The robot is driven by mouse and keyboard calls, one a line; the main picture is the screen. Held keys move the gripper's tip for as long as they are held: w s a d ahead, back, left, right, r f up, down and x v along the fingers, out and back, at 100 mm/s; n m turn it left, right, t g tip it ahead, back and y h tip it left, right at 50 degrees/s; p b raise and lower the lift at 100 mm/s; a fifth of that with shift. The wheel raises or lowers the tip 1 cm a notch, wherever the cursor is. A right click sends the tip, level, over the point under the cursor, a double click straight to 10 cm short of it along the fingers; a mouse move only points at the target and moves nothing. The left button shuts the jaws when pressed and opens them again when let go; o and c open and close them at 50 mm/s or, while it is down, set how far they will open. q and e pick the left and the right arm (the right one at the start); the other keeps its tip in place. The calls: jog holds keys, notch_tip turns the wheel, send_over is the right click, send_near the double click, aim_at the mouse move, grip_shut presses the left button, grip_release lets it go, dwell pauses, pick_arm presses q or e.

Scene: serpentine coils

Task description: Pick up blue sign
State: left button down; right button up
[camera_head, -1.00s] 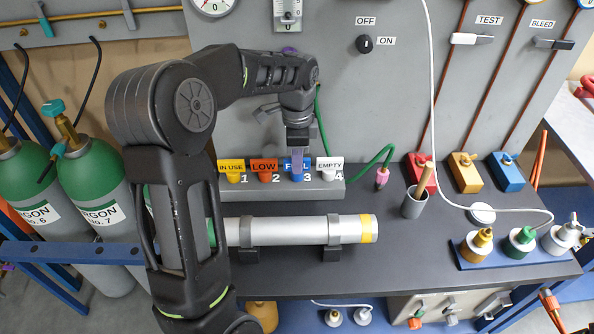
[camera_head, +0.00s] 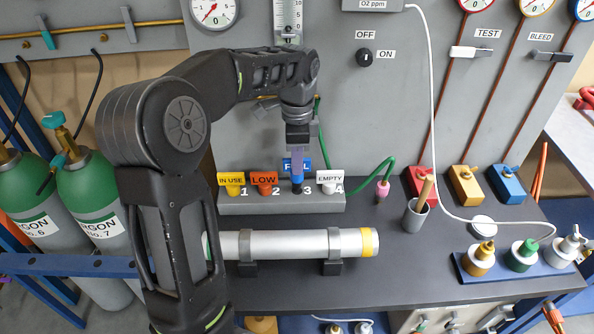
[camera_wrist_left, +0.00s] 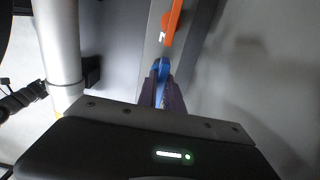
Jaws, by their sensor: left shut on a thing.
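The blue FULL sign (camera_head: 288,163) is above slot 3 of the grey holder strip and sits higher than the signs beside it. My left gripper (camera_head: 297,166), with purple fingers, points down and is shut on the blue sign, covering part of its face. A blue lower part of the sign shows under the fingers; I cannot tell whether its end is clear of the slot. In the left wrist view the blue sign (camera_wrist_left: 161,69) shows between the fingers (camera_wrist_left: 161,88). My right gripper is not in view.
The holder strip (camera_head: 215,200) also carries the yellow IN USE (camera_head: 231,180), orange LOW (camera_head: 264,180) and white EMPTY (camera_head: 330,179) signs. A silver tube (camera_head: 290,243) lies in front. A grey cup (camera_head: 414,216) stands to the right, near a green hose (camera_head: 374,165).

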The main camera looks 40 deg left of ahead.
pick_arm(q)
jog(key=r, duration=0.2)
jog(key=shift+s+a+r, duration=0.15)
jog(key=shift+s+r, duration=0.1)
jog(key=shift+r, duration=0.15)
jog(key=s+a+b, duration=0.2)
jog(key=s+a, duration=0.1)
jog(key=s, duration=0.5)
jog(key=s+a+b, duration=0.2)
jog(key=s+a, duration=0.2)
jog(key=s, duration=0.4)
